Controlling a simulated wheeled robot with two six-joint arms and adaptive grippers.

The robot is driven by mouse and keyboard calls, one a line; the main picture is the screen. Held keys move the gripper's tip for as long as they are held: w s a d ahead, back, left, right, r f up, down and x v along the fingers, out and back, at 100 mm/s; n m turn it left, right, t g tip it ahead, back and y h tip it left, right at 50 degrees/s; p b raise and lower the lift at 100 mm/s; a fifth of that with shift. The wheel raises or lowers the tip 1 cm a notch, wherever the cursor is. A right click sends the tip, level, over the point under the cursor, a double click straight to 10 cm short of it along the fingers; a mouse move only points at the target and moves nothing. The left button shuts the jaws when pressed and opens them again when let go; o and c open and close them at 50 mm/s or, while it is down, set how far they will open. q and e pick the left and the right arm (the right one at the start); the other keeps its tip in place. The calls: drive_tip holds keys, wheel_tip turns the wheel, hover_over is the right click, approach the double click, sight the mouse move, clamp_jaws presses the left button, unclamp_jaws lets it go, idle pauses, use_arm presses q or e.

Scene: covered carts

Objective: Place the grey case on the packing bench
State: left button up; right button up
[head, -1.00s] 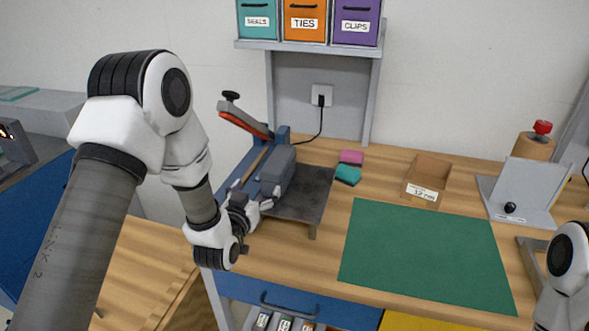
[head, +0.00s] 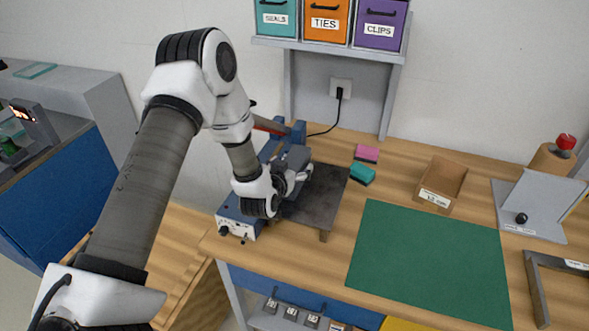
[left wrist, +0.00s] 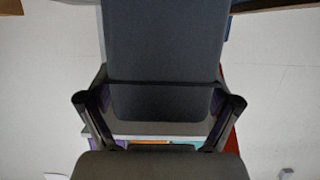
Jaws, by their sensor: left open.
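The grey case (head: 297,156) sits by the blue bench machine, at the left end of the dark plate (head: 322,200). My left gripper (head: 297,176) is at the case, with its fingers partly covering it in the head view. In the left wrist view the case (left wrist: 165,45) fills the upper middle, between the two spread fingers of my open left gripper (left wrist: 160,105). Whether the fingers touch it I cannot tell. The wooden packing bench (head: 398,160) carries a green mat (head: 430,255). My right gripper is not in view.
The blue machine (head: 238,222) and a shelf with labelled bins (head: 323,20) stand close to my left arm. Pink and teal blocks (head: 362,174), an open carton (head: 443,182) and a grey stand (head: 525,205) lie around the mat. The mat is clear.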

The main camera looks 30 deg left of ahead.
use_arm(q)
drive_tip(key=shift+s, duration=0.1)
drive_tip(key=shift+c, duration=1)
drive_tip(key=shift+d, duration=0.1)
clamp_jaws()
